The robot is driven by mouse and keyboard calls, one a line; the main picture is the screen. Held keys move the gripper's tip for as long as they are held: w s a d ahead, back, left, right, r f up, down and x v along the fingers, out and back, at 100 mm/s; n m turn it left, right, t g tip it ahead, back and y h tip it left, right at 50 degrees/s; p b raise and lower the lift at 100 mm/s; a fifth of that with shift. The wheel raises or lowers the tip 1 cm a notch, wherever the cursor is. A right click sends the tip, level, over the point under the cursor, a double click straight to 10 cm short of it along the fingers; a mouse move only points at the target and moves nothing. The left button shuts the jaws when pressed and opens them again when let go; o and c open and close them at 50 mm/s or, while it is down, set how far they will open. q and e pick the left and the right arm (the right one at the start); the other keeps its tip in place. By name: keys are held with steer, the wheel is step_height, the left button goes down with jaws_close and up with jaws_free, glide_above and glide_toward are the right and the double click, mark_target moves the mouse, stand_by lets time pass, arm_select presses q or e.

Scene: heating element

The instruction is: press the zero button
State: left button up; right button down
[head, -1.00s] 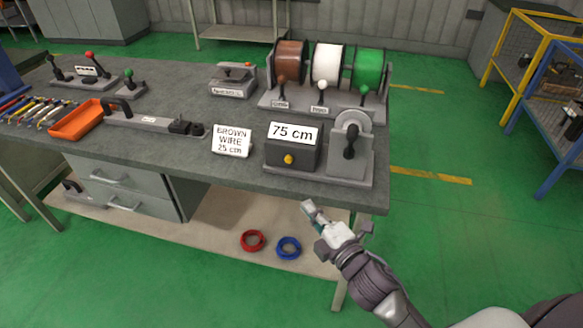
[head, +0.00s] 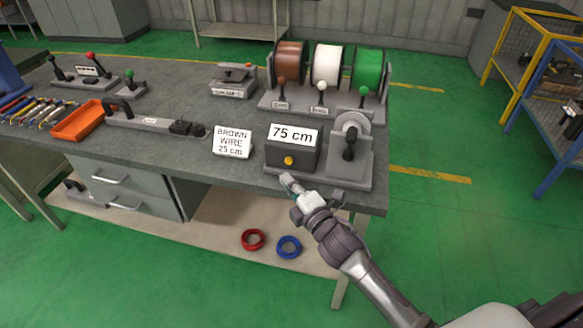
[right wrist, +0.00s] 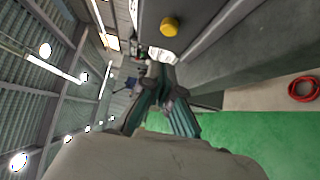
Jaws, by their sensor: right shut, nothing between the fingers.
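The zero button looks to be the yellow button (head: 288,160) on the front of a dark grey box whose display (head: 293,134) reads "75 cm". The button also shows at the top of the right wrist view (right wrist: 169,27). My right gripper (head: 286,179) is shut and empty, at the table's front edge, just below and in front of the button. A gap shows between fingertips and button. In the right wrist view the fingers (right wrist: 160,55) point towards the box, with the button just above their tips. My left gripper is not in view.
A crank (head: 350,140) stands right of the box, and a sign (head: 232,142) reading "BROWN WIRE 25 cm" stands left. Wire spools (head: 327,65) with levers are behind. Red (head: 253,240) and blue (head: 288,247) rings lie on the lower shelf.

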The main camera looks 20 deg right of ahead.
mark_target(285, 162)
steer(key=w+d, duration=0.1)
steer(key=w, duration=0.1)
steer(key=w+d, duration=0.1)
steer(key=shift+w+d+p, duration=0.1)
steer(key=shift+w+p, duration=0.25)
